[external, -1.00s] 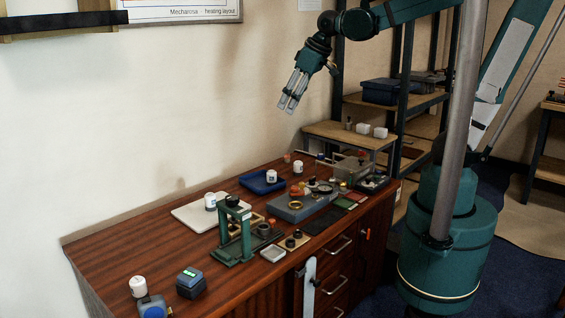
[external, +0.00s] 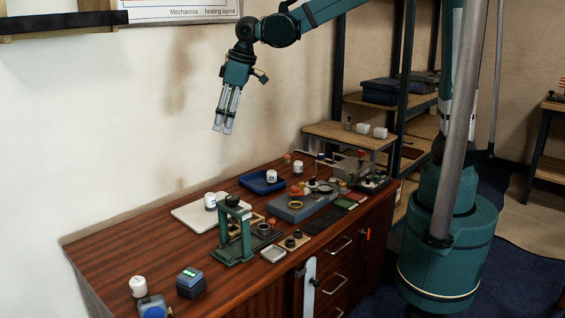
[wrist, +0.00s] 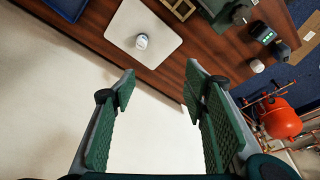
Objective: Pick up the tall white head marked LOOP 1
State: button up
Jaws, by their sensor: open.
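Several white cylindrical heads are in view, and their markings are too small to read. One white head (external: 210,201) stands on a pale board (external: 185,217); it also shows in the wrist view (wrist: 142,41). Another white head (external: 271,176) is on a blue tray (external: 252,184), and one (external: 298,167) stands behind it. A further white head (external: 138,286) is at the near left end of the bench; a white head also shows at right in the wrist view (wrist: 257,66). My gripper (external: 222,131) is open and empty, pointing down, well above the bench.
A green press (external: 234,234) stands just in front of the pale board. A blue box with a lit green display (external: 191,283) is at the near end. A grey block with parts (external: 290,210) is farther right. The wall is behind the bench; the air around my gripper is clear.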

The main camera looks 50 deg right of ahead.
jog(key=a+f+n+g, duration=0.15)
jog(key=a+f, duration=0.35)
jog(key=a, duration=0.7)
jog(key=n+g+h, duration=0.2)
jog(key=n, duration=0.3)
send_over(138, 279)
jog(key=shift+t, duration=0.25)
jog(key=f, duration=2)
jog(key=shift+w+d+f+p, duration=0.25)
jog(key=shift+p, duration=0.1)
jog(key=shift+s+a+f, duration=0.3)
jog(key=shift+a+f, duration=0.05)
jog(key=shift+f, duration=1.25)
